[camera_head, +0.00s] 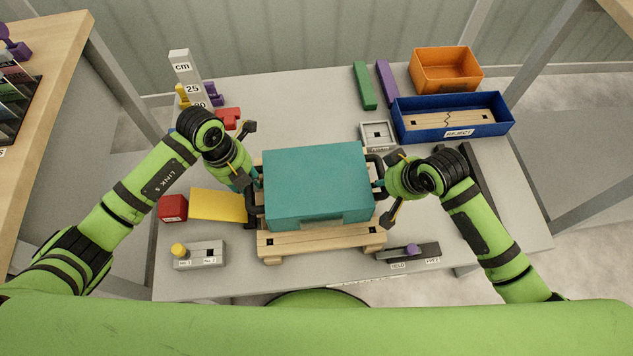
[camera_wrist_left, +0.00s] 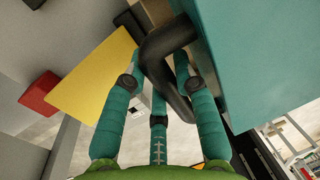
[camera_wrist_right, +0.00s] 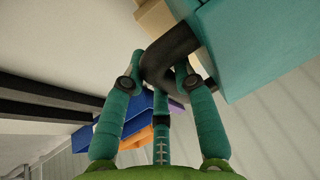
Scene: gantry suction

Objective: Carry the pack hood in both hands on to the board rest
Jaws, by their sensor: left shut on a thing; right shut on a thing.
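The pack hood (camera_head: 318,183) is a teal box with a black handle at each side, in the middle of the head view. It sits over a wooden slatted board (camera_head: 320,240); I cannot tell whether it touches it. My left gripper (camera_head: 254,185) is shut on the hood's left handle, which shows between its fingers in the left wrist view (camera_wrist_left: 168,62). My right gripper (camera_head: 382,182) is shut on the right handle, also seen in the right wrist view (camera_wrist_right: 165,62). I cannot pick out the board rest with certainty.
A grey switch block (camera_head: 200,255) is front left. A blue REJECT tray (camera_head: 485,132) and an orange bin (camera_head: 446,70) stand back right.

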